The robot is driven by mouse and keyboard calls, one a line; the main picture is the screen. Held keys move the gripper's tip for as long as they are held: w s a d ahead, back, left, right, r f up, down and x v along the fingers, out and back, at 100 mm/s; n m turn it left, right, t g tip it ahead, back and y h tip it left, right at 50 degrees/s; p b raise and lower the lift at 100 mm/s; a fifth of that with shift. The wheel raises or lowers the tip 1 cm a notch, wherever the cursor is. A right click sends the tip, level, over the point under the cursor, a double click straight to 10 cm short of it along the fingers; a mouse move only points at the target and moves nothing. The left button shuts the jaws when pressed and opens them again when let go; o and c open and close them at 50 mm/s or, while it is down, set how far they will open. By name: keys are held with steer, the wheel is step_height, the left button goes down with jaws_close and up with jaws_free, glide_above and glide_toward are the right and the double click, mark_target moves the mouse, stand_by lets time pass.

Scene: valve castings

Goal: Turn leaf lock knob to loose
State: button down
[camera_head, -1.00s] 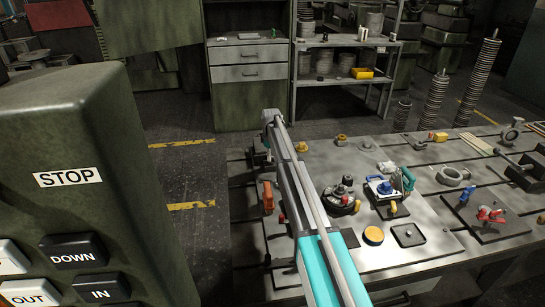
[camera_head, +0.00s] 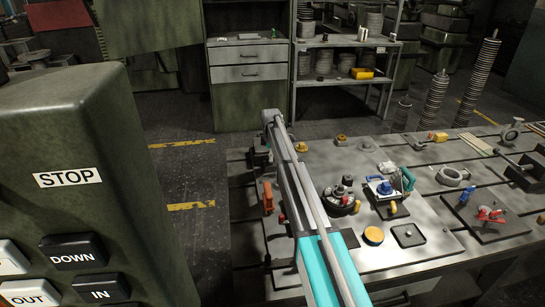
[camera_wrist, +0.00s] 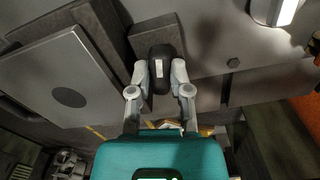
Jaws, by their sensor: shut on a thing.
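A black knob (camera_wrist: 163,50) with a white mark on its face sits on a dark block at the top middle of the wrist view. My gripper (camera_wrist: 160,68) is shut on this knob, one grey finger against each side. The white mark runs nearly up and down in the picture. In the head view my arm reaches over the left end of the table, and the knob and fingertips cannot be made out there.
In the head view an orange handle (camera_head: 267,198), a round black fixture (camera_head: 340,199) and a yellow-topped disc (camera_head: 374,235) stand near my arm. A control box (camera_head: 80,150) fills the left.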

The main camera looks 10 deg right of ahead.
steer(key=c, duration=0.6)
jaws_free()
steer(key=shift+o, duration=0.2)
